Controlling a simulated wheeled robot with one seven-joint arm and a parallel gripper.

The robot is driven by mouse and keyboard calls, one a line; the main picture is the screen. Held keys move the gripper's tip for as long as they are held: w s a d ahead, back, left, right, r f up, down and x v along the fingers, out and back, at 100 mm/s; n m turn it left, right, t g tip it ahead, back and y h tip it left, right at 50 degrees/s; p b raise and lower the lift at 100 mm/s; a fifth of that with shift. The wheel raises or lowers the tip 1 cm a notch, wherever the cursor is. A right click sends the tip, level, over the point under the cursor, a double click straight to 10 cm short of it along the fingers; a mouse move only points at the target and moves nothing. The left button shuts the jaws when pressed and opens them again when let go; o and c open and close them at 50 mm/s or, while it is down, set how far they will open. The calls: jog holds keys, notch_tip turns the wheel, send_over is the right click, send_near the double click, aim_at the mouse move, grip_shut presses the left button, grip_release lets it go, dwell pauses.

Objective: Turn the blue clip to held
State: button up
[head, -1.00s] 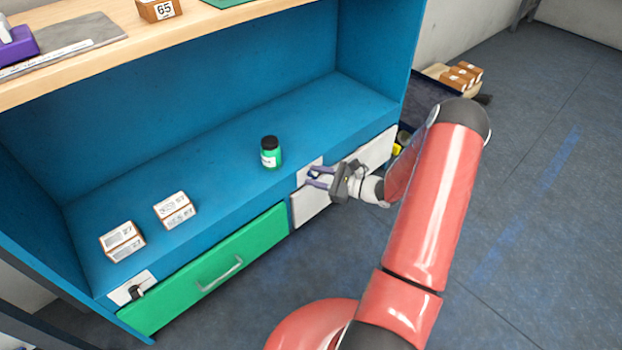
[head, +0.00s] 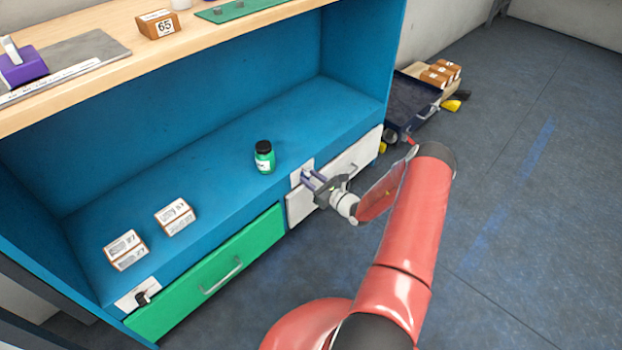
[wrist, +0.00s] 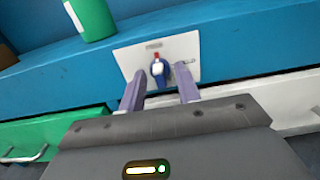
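The blue clip (wrist: 158,70) is mounted on a white plate (wrist: 185,47) on the blue front edge of the shelf. In the wrist view it has a pale face and a small red mark above it. My gripper (wrist: 160,88) is open, with its two purple fingers pointing at the plate, one to each side below the clip. It looks empty, and I cannot tell whether the fingers touch the clip. In the head view my gripper (head: 308,180) is at the plate (head: 302,168) and largely covers the clip.
A green bottle (head: 264,157) stands on the shelf just above the plate. A green drawer (head: 215,275) and a white drawer (head: 355,165) sit below the shelf edge. A second plate with a black clip (head: 141,297) is at left. Two small boxes (head: 175,216) lie on the shelf.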

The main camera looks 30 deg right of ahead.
jog(key=shift+w+a, duration=0.1)
jog(key=shift+w, duration=0.05)
jog(key=shift+c, duration=0.4)
jog(key=c, duration=0.6)
jog(key=shift+m, duration=0.4)
jog(key=m+b, duration=0.1)
jog(key=m, duration=1.6)
jog(key=shift+f, duration=0.2)
